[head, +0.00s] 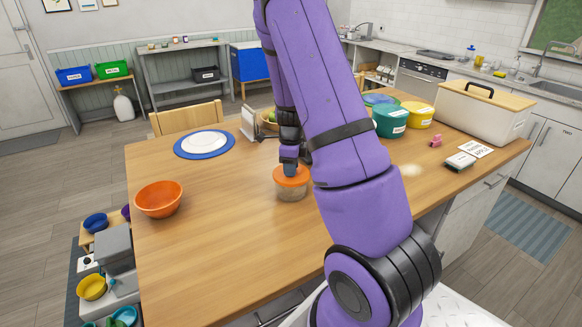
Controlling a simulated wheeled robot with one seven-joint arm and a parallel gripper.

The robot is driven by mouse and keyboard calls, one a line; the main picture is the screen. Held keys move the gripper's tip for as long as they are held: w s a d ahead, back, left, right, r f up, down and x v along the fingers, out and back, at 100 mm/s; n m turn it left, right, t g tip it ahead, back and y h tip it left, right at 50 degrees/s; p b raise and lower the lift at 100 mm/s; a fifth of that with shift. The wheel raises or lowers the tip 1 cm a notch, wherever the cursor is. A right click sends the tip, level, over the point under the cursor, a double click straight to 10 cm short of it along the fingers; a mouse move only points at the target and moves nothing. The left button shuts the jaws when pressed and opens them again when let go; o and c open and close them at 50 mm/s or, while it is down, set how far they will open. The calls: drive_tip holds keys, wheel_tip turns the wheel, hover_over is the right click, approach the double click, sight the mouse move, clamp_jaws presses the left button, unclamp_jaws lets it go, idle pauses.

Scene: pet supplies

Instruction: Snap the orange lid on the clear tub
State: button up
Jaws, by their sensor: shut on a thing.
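The clear tub (291,194) stands upright on the wooden table, just left of my forearm, with tan contents showing through its wall. The orange lid (281,179) lies across the top of the tub, looking roughly level. I cannot tell whether its rim is pressed down all round. My gripper (290,170) points down at the lid's middle and is shut on the lid. The fingertips are small here, and the arm hides part of the lid's right side.
An orange bowl (158,199) is left on the table (230,235), and a white plate on a blue mat (179,151) is farther back. Teal (388,123) and yellow (419,116) tubs and a cream bin (480,112) stand at right. The front table area is clear.

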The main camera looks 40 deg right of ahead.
drive_tip(key=o, duration=1.4)
drive_tip(key=shift+o, duration=0.2)
drive_tip(key=shift+r, duration=3.5)
clamp_jaws()
